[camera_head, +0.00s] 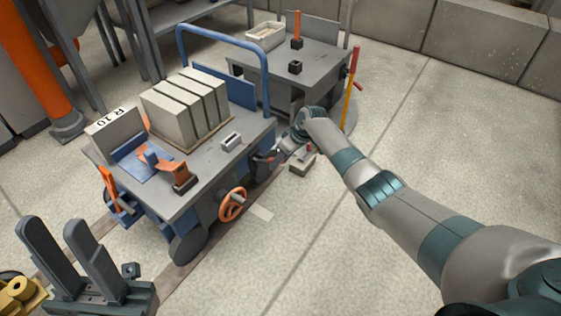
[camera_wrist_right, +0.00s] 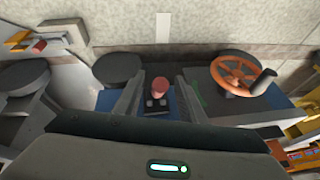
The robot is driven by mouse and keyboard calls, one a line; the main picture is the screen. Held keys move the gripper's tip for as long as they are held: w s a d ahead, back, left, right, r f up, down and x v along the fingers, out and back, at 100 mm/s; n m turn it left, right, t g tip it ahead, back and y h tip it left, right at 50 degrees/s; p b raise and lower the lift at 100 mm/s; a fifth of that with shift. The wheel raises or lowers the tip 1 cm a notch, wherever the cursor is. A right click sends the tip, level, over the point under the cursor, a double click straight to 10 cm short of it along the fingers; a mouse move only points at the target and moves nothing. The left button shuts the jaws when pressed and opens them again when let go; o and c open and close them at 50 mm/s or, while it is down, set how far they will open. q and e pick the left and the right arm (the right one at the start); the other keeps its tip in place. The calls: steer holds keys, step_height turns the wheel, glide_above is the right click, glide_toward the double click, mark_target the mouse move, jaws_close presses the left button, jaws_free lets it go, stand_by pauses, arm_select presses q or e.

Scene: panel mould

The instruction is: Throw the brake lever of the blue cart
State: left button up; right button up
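The blue cart (camera_head: 208,168) stands left of centre in the head view, with a grey deck and a blue push rail. My right gripper (camera_head: 266,158) is low at the cart's near right side. In the right wrist view a short lever with a reddish knob (camera_wrist_right: 160,86) on a dark base stands between the fingers of my right gripper (camera_wrist_right: 158,100). These fingers are apart, with gaps visible on both sides of the knob. In the head view this lever is hidden or too small to tell. My left gripper (camera_head: 85,250) is open and empty at the lower left, away from the cart.
An orange handwheel (camera_head: 232,204) is on the cart's side; it also shows in the right wrist view (camera_wrist_right: 234,75). Pale blocks (camera_head: 180,113) lie on the deck. A small grey box (camera_head: 302,163) is on the floor beside my right gripper. A grey table (camera_head: 300,66) stands behind.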

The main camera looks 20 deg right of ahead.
jaws_close()
steer(key=shift+f, duration=0.1)
